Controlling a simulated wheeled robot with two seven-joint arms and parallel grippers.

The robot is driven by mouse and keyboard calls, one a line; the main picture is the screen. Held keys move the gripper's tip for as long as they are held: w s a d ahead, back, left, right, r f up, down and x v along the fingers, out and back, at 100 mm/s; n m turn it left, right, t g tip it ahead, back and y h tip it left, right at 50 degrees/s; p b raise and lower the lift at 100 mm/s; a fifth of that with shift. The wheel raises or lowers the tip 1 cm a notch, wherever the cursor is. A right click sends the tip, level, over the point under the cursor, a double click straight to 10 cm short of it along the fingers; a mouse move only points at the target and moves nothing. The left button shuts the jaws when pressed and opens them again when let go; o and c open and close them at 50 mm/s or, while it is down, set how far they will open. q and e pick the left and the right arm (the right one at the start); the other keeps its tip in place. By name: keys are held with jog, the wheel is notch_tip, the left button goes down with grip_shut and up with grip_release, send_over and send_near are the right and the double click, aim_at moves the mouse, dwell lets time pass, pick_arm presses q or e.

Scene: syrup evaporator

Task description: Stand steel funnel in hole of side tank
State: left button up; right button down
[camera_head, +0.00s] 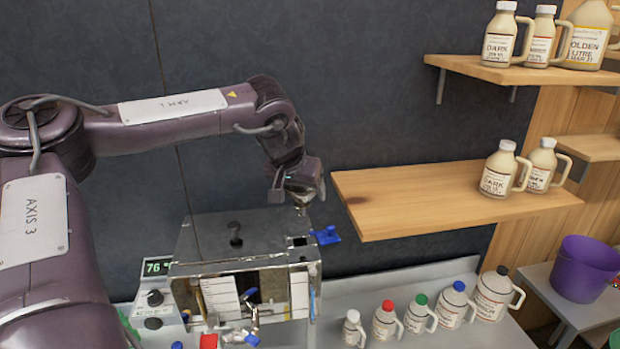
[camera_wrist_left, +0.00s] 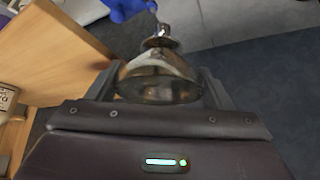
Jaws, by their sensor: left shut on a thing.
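My left gripper (camera_head: 297,188) is shut on the steel funnel (camera_head: 300,198). The funnel hangs with its narrow spout down, just above the right end of the shiny steel tank (camera_head: 215,240). A small dark square hole (camera_head: 298,241) shows in the tank's top, below the funnel, with a visible gap between spout and hole. In the left wrist view the funnel's wide bowl (camera_wrist_left: 158,78) sits between the two fingers (camera_wrist_left: 160,92), its spout pointing away from the gripper. My right gripper is not in view.
A blue handle (camera_head: 326,235) sticks out right of the hole. A wooden shelf (camera_head: 430,200) is close to the gripper's right. Several jugs stand on the lower counter (camera_head: 400,284), and a purple bucket (camera_head: 582,268) is at far right.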

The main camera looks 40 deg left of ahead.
aim_at(299, 207)
pick_arm(q)
jog(key=shift+r, duration=0.1)
jog(key=shift+s+d+f+b, duration=0.1)
jog(key=shift+s+d+b, duration=0.2)
jog(key=shift+s, duration=0.35)
jog(key=shift+s+d+f+b, duration=0.1)
jog(key=shift+s+d+b, duration=0.15)
jog(key=shift+s, duration=0.35)
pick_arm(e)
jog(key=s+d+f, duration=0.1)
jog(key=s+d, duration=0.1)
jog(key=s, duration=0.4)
pick_arm(q)
jog(key=shift+b+x, duration=0.3)
jog(key=shift+x, duration=0.75)
notch_tip(299, 207, down, 2)
jog(key=shift+f+b, duration=0.1)
jog(key=shift+b, duration=0.65)
jog(key=shift+s+f, duration=0.1)
jog(key=shift+f, duration=0.15)
notch_tip(299, 207, down, 4)
jog(key=b, duration=0.3)
jog(key=shift+b, duration=0.4)
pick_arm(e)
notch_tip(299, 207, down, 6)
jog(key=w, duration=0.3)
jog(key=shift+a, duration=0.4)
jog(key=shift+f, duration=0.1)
